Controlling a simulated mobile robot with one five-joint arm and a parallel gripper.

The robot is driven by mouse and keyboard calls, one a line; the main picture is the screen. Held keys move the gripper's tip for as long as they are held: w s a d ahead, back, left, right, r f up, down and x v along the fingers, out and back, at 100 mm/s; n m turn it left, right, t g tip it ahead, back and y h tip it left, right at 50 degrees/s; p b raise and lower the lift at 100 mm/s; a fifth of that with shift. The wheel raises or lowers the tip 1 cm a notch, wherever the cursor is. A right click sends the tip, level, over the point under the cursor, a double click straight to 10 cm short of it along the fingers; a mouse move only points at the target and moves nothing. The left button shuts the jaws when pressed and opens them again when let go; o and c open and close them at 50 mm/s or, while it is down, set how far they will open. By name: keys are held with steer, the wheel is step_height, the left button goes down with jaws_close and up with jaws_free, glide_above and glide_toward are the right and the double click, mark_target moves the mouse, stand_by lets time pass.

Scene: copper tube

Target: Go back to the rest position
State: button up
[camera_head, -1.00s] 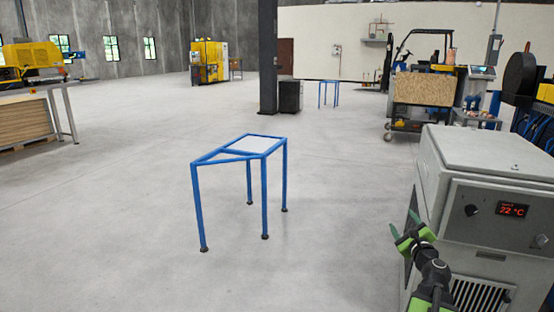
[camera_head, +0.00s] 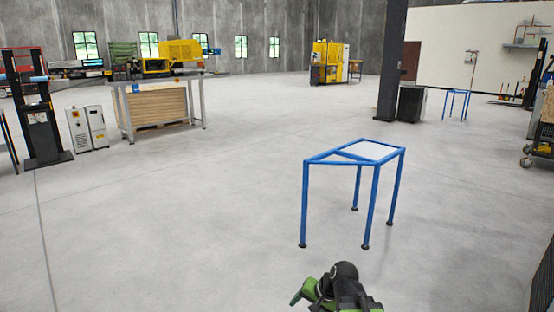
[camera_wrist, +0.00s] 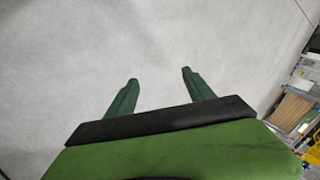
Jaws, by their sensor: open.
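My gripper (camera_wrist: 160,86) shows in the wrist view with its two green fingers spread apart and nothing between them. Only bare grey floor lies beyond the fingertips. In the head view my green and black arm shows at the bottom, right of centre; the fingertips cannot be made out there. No copper tube shows in either current view.
A blue metal frame stand (camera_head: 355,155) stands on the floor ahead, right of centre. A dark pillar (camera_head: 391,65) and black bin (camera_head: 411,103) stand farther back. The middle floor is clear.

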steer(key=s+d+f+n+g+h, duration=0.3)
steer(key=s+d+n+g+h, duration=0.1)
steer(key=s+d, duration=0.4)
step_height(320, 180, up, 35)
steer(key=p, duration=3.4)
steer(key=shift+f+n, duration=0.2)
steer(key=shift+n, duration=0.1)
steer(key=shift+s+a, duration=0.1)
